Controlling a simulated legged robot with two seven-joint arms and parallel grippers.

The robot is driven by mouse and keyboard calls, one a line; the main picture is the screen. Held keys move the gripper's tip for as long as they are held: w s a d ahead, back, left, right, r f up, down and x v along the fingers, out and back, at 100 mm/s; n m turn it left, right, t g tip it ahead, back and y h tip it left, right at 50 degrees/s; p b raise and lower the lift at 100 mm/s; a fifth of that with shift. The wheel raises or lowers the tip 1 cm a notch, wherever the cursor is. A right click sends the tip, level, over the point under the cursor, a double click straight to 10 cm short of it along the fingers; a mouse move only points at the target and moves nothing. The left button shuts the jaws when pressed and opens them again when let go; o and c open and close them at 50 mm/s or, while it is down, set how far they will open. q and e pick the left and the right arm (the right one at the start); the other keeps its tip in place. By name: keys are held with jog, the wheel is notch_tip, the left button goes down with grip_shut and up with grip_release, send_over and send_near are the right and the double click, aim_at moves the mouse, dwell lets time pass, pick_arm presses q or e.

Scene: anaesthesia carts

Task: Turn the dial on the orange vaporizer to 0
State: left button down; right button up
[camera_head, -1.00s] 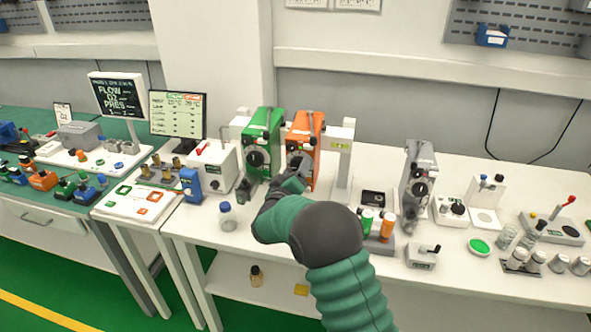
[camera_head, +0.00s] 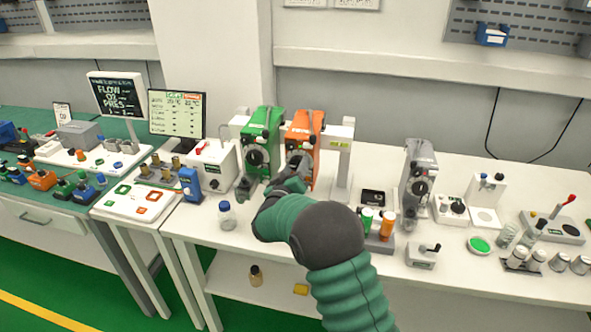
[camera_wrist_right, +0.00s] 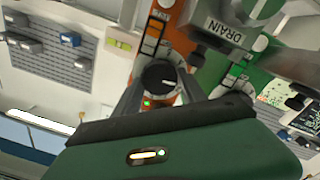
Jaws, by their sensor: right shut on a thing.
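The orange vaporizer (camera_head: 304,125) stands upright on the white bench, just right of the green vaporizer (camera_head: 263,135). My right gripper (camera_head: 296,168) reaches up to its front and partly hides its lower face. In the right wrist view the black dial (camera_wrist_right: 160,79) of the orange vaporizer, with a white mark on it, sits between the two fingers of my right gripper (camera_wrist_right: 158,88). The fingers are closed on the dial's sides. I cannot read the dial's number. My left gripper is not in view.
A grey vaporizer (camera_head: 417,180) stands further right on the bench. A blue-capped bottle (camera_head: 227,215) stands at the front edge, left of my arm. A monitor (camera_head: 177,114) is at the left. A grey DRAIN-labelled part (camera_wrist_right: 222,32) is close to the fingers.

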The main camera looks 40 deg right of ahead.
jog(key=m, duration=0.1)
jog(key=m+b, duration=0.2)
jog(key=m, duration=0.1)
jog(key=shift+f+y, duration=0.3)
jog(key=m+b, duration=0.3)
jog(key=m, duration=0.1)
jog(key=shift+s+f+t+b, duration=0.1)
jog(key=shift+s+t+b, duration=0.05)
jog(key=shift+t+b, duration=0.15)
jog(key=m+b, duration=0.7)
jog(key=shift+d+f+t, duration=0.15)
jog(key=shift+t, duration=0.15)
jog(key=shift+s+m+b, duration=0.1)
jog(key=shift+m+b, duration=1.25)
jog(key=shift+m, duration=0.25)
jog(key=o, duration=1.2)
jog(key=shift+o, duration=0.8)
jog(key=shift+r, duration=0.25)
